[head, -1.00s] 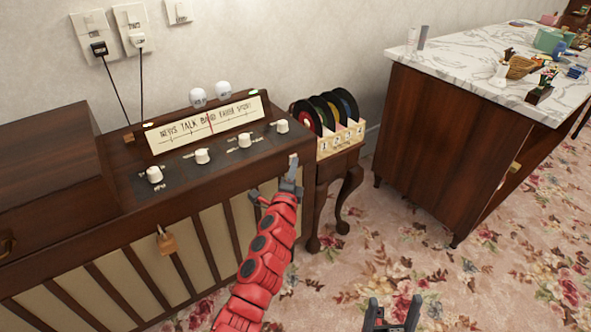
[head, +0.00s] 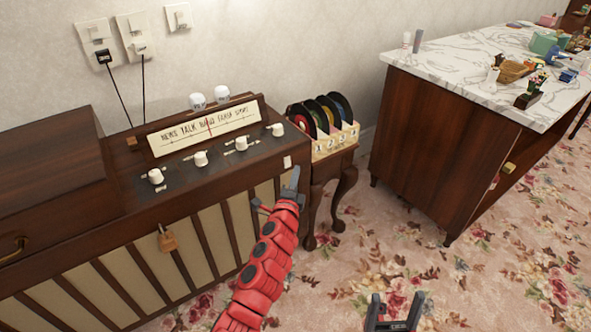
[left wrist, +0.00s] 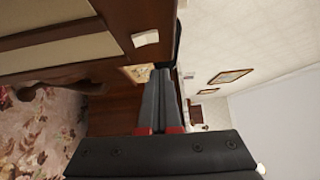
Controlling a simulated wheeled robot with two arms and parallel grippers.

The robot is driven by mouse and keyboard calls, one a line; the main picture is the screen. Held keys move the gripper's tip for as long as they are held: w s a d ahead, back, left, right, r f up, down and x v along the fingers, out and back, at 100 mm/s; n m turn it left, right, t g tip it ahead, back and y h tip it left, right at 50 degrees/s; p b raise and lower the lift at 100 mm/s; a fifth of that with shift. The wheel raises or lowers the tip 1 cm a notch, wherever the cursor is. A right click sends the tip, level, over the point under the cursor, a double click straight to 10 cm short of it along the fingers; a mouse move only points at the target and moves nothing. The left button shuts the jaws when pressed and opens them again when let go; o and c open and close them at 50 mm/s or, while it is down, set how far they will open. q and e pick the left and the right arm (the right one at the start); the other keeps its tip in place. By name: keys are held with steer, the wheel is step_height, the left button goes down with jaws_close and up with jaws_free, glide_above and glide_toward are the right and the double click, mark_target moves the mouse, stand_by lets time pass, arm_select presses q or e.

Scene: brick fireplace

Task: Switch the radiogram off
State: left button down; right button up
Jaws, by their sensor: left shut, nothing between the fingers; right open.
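The radiogram (head: 100,215) is a dark wooden cabinet against the wall. Its cream dial (head: 205,128) has a red pointer, and several white knobs (head: 200,158) sit in front of it. No glow shows at the dial's ends. A small white switch plate (head: 287,162) is on the front near the right corner; it also shows in the left wrist view (left wrist: 145,38). My left gripper (head: 291,180) is shut and empty, just below and apart from the plate. My right gripper (head: 396,300) is open and empty, low over the carpet.
A small table with a record rack (head: 335,142) stands close to the right of the radiogram. A marble-topped cabinet (head: 450,60) stands further right. Wall sockets (head: 135,35) with two cords are above the radiogram. Carpet (head: 350,265) lies open in front.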

arm_select(q)
steer(key=s+a+p, duration=0.1)
steer(key=s, duration=0.8)
steer(key=shift+a+r, duration=0.3)
steer(key=shift+a, duration=0.05)
steer(key=shift+s, duration=0.1)
